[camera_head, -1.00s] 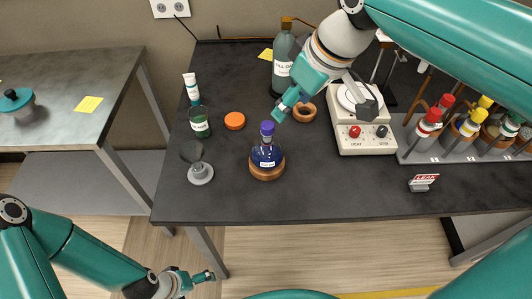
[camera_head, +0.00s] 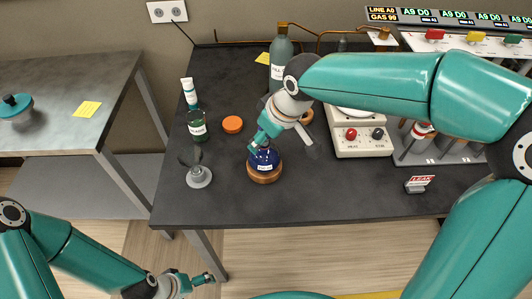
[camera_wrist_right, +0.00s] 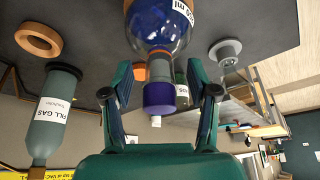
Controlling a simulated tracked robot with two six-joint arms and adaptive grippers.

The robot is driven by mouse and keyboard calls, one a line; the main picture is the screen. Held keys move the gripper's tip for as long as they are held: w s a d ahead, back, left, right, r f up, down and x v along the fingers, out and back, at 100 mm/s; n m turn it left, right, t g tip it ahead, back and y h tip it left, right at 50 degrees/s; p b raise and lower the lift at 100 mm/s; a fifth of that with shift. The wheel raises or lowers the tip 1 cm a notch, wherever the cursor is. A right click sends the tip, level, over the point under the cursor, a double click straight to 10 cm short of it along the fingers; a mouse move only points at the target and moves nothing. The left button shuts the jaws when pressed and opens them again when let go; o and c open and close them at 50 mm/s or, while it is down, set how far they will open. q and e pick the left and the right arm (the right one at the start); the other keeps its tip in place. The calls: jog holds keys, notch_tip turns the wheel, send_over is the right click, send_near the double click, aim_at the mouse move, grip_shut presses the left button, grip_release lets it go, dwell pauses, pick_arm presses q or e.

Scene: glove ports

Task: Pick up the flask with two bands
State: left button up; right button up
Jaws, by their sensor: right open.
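A round flask (camera_head: 264,160) with dark blue liquid and a white label stands upright on a cork ring (camera_head: 264,176) near the front of the dark table. In the right wrist view the flask (camera_wrist_right: 160,28) shows its neck and purple cap (camera_wrist_right: 159,97). I cannot clearly make out two bands on it. My right gripper (camera_head: 262,138) is at the flask's neck and hides its top in the head view. In the wrist view its fingers (camera_wrist_right: 159,93) are open, one each side of the cap, with gaps. My left gripper (camera_head: 205,278) is low, off the table's front edge; its jaws are too small to judge.
A grey stand (camera_head: 199,177), green jar (camera_head: 197,126), white tube (camera_head: 190,92) and orange disc (camera_head: 232,124) are left of the flask. A gas bottle (camera_head: 281,60) stands behind. A hotplate (camera_head: 360,143) and leak sign (camera_head: 419,184) are to the right.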

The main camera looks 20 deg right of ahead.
jog(key=shift+w+a+f, duration=0.1)
jog(key=shift+w+f, duration=0.1)
jog(key=shift+f, duration=0.35)
grip_shut()
jog(key=shift+r, duration=0.1)
